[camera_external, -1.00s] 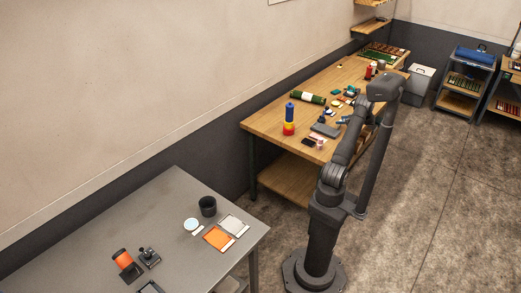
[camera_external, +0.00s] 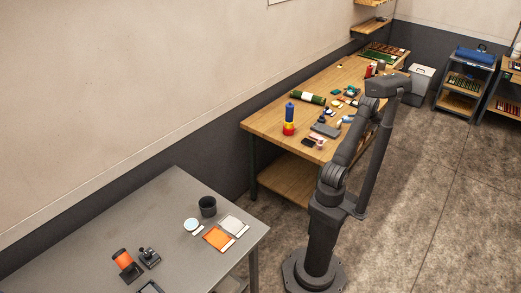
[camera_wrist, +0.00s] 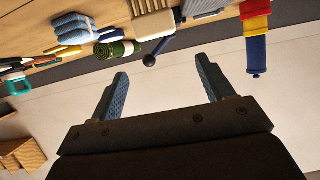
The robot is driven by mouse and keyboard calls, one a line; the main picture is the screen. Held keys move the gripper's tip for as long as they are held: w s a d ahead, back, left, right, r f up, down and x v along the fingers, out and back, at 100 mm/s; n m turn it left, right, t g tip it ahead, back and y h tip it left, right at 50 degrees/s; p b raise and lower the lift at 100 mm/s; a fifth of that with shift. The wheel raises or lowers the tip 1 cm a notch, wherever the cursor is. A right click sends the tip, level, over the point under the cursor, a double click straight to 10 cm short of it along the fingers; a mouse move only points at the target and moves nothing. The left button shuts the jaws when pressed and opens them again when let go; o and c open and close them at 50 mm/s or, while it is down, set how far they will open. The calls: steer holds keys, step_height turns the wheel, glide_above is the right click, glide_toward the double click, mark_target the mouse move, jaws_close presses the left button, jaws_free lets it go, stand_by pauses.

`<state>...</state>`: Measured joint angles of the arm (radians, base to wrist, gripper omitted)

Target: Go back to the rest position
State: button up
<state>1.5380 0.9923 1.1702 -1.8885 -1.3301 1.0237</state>
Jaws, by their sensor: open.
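My gripper (camera_wrist: 163,88) is open and empty in the wrist view, its two fingers spread apart with nothing between them. The gripper itself cannot be made out there.
The bench holds a blue, yellow and red stack (camera_external: 289,119), a green roll (camera_external: 308,97) and several small tools. A grey table (camera_external: 90,235) at lower left carries a black cup (camera_external: 208,206) and an orange square (camera_external: 218,239). Open floor (camera_external: 420,200) lies to the right.

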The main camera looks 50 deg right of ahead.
steer(key=x, duration=0.5)
steer(key=shift+w+f, duration=0.2)
steer(key=shift+f, duration=0.15)
steer(key=s+a+r, duration=0.2)
steer(key=s+r, duration=1)
steer(key=w+a+r+m+h, duration=0.1)
steer(key=w, duration=1)
steer(key=w+a+r, duration=0.1)
steer(key=w+a, duration=0.1)
steer(key=w, duration=0.9)
steer(key=w+a+r, duration=0.2)
steer(key=w+a, duration=0.2)
steer(key=w, duration=0.4)
steer(key=w+a+r+m+h, duration=0.1)
steer(key=w+a+r, duration=0.2)
steer(key=w, duration=0.6)
steer(key=shift+w+a+h, duration=0.25)
steer(key=shift+a+h, duration=0.05)
steer(key=shift+a, duration=0.9)
steer(key=shift+r, duration=0.1)
